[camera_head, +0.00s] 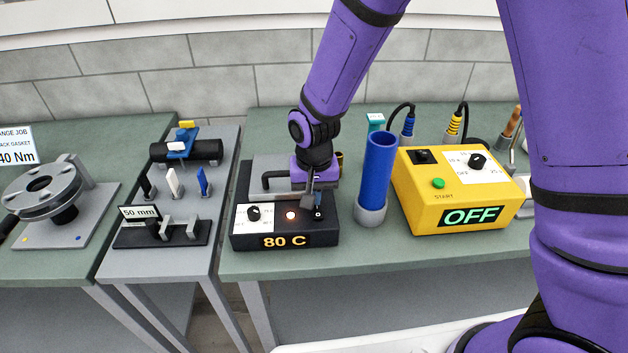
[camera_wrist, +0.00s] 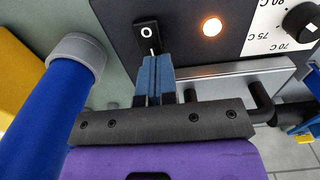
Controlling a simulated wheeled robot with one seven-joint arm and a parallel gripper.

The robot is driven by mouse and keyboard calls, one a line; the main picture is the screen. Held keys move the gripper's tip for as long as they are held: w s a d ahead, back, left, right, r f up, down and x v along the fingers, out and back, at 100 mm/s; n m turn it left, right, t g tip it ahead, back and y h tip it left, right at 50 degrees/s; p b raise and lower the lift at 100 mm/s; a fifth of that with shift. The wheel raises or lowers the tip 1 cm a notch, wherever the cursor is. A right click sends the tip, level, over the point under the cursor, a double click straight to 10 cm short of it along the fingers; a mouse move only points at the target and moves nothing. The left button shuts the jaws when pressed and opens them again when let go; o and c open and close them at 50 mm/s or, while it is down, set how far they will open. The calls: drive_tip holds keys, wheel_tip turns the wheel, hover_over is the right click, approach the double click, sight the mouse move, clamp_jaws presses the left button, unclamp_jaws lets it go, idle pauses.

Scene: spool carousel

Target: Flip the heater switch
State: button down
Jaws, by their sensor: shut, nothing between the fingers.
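The heater (camera_head: 285,241) is a dark box on the bench with an "80 C" display. Its switch (camera_head: 319,213) is on the right of the front panel. In the wrist view the switch (camera_wrist: 146,31) is a black plate marked "O" with a thin light lever at its lower edge. The round lamp (camera_head: 291,216) glows orange; it also shows in the wrist view (camera_wrist: 211,27). My gripper (camera_head: 312,196) is shut and empty, with fingertips (camera_wrist: 154,62) right at the switch lever. I cannot tell whether they touch it.
A blue tube (camera_head: 377,165) in a grey collar stands close right of the heater. A yellow box (camera_head: 455,200) reading "OFF" is farther right. A dial (camera_head: 253,213) sits left of the lamp. A dark bent handle (camera_head: 267,180) is behind the panel.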

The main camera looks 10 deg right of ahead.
drive_tip(key=shift+f, duration=0.4)
drive_tip(key=shift+d+f+g, duration=0.1)
drive_tip(key=shift+f+g, duration=0.45)
drive_tip(key=shift+g, duration=0.35)
drive_tip(key=shift+f, duration=0.1)
drive_tip(key=shift+s, duration=0.1)
drive_tip(key=shift+s+r, duration=0.35)
drive_tip(key=shift+s, duration=0.35)
drive_tip(key=shift+r, duration=0.1)
